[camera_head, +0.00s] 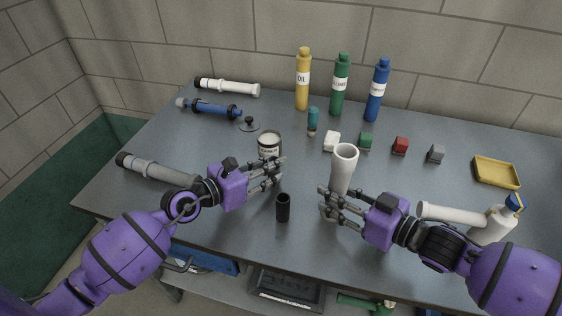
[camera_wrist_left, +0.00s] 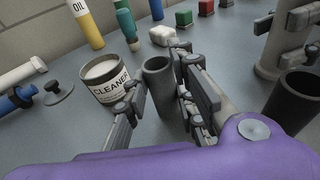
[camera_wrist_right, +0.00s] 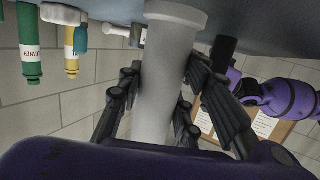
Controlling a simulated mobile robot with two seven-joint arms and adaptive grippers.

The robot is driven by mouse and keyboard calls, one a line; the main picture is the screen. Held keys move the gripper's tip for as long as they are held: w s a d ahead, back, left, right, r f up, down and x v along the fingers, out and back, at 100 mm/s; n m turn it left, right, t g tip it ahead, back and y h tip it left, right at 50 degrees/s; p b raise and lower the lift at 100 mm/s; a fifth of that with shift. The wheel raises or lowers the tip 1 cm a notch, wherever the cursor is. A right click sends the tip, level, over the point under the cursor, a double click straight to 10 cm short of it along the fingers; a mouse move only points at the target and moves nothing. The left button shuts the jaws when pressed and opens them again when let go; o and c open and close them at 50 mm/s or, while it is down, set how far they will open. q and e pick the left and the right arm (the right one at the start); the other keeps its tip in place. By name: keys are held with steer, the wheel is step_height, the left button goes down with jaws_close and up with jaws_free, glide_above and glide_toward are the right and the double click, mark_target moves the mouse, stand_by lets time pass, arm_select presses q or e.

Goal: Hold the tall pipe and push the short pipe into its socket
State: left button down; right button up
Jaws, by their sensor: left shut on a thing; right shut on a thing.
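The tall pipe (camera_head: 343,172) is white with a wider open top and stands upright on the table. My right gripper (camera_head: 328,204) is shut on it from the near side; the pipe also shows between the fingers in the right wrist view (camera_wrist_right: 160,85). A short dark grey pipe (camera_wrist_left: 160,82) with an open top is upright between the fingers of my left gripper (camera_wrist_left: 160,105), which is shut on it. In the head view my left gripper (camera_head: 277,173) is left of the tall pipe, and its fingers mostly hide the grey pipe.
A black open tube (camera_head: 283,208) stands just in front of my left gripper. A cleaner can (camera_head: 269,148) stands behind it. Several small blocks and three bottles stand further back. A white pipe (camera_head: 450,214) and a spray bottle (camera_head: 494,225) are at the right.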

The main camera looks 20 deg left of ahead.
arm_select(q)
steer(key=s+a, duration=2.2)
steer(key=shift+s, duration=0.1)
stand_by(0.6)
steer(key=c, duration=1.4)
jaws_free()
steer(key=shift+a, duration=0.1)
steer(key=v, duration=1.2)
